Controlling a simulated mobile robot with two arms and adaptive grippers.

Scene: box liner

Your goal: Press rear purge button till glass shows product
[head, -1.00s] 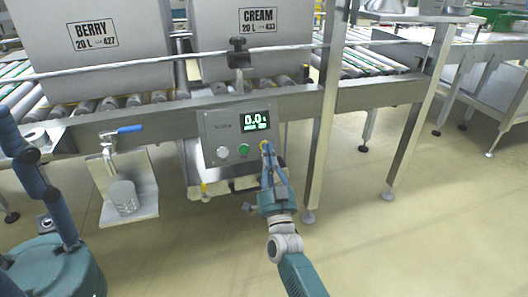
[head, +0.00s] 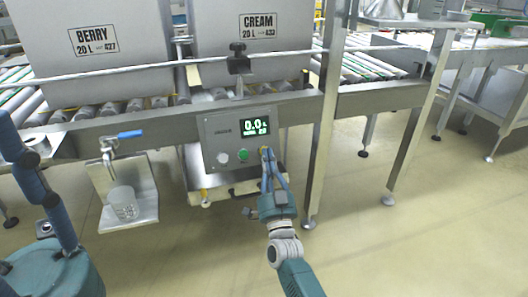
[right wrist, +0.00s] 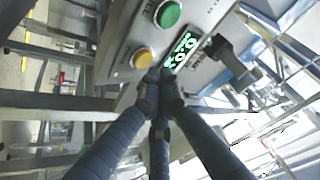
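A grey control panel (head: 215,128) on the front rail has a lit display (head: 255,127) reading about 0.0. It carries a white button (head: 222,158), a green button (head: 243,155) and a yellow button (head: 262,151). My right gripper (head: 267,153) is shut and empty, its tips at the panel by the yellow button. In the right wrist view the yellow button (right wrist: 142,58) is beside the tips (right wrist: 158,76); contact cannot be told. A clear glass (head: 123,203) stands on a metal shelf below the blue-handled tap (head: 130,133); its contents are unclear.
Large grey boxes marked BERRY (head: 93,40) and CREAM (head: 258,26) stand on the roller conveyor above the panel. An upright steel post (head: 322,140) is right of the panel. The floor (head: 400,250) at the right is clear.

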